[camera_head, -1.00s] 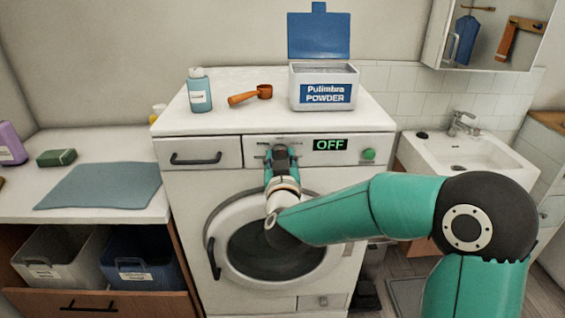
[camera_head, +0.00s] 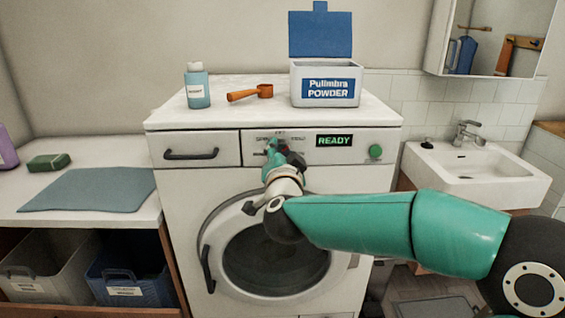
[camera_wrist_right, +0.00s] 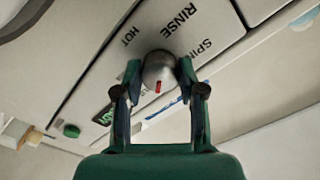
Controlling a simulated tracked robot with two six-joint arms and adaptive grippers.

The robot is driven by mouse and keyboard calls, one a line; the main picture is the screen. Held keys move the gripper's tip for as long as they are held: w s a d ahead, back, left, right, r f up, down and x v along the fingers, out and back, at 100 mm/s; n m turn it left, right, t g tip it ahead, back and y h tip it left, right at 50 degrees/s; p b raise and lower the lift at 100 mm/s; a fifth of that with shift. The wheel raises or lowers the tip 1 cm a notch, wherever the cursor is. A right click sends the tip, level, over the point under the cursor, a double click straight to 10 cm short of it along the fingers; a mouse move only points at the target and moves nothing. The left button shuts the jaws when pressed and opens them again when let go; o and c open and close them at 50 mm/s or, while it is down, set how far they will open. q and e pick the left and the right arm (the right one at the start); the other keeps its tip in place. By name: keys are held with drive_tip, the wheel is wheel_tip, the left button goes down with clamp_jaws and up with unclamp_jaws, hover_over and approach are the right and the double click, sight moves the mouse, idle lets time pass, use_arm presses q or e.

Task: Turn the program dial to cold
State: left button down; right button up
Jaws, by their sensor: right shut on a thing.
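The program dial (camera_wrist_right: 158,70) is a grey knob with a red mark on the washing machine's (camera_head: 170,220) front panel. In the right wrist view it sits between the fingertips of my right gripper (camera_wrist_right: 158,78), which is shut on it. HOT, RINSE and SPIN labels show around the dial; I cannot read the label COLD or tell which label the red mark points to. In the head view my right gripper (camera_head: 277,153) covers most of the dial. The display (camera_head: 334,140) reads READY in green. My left gripper is out of view.
A green round button (camera_head: 375,151) is right of the display. The drawer handle (camera_head: 191,154) is on the left. The round door (camera_head: 275,262) is below, behind my arm.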

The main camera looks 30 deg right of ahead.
drive_tip(key=shift+f+m, duration=0.15)
drive_tip(key=shift+m, duration=0.45)
drive_tip(key=shift+d+b, duration=0.1)
drive_tip(key=shift+b, duration=0.2)
drive_tip(key=o, duration=1.1)
drive_tip(key=shift+s, duration=0.15)
drive_tip(key=shift+o, duration=0.2)
drive_tip(key=v, duration=1.2)
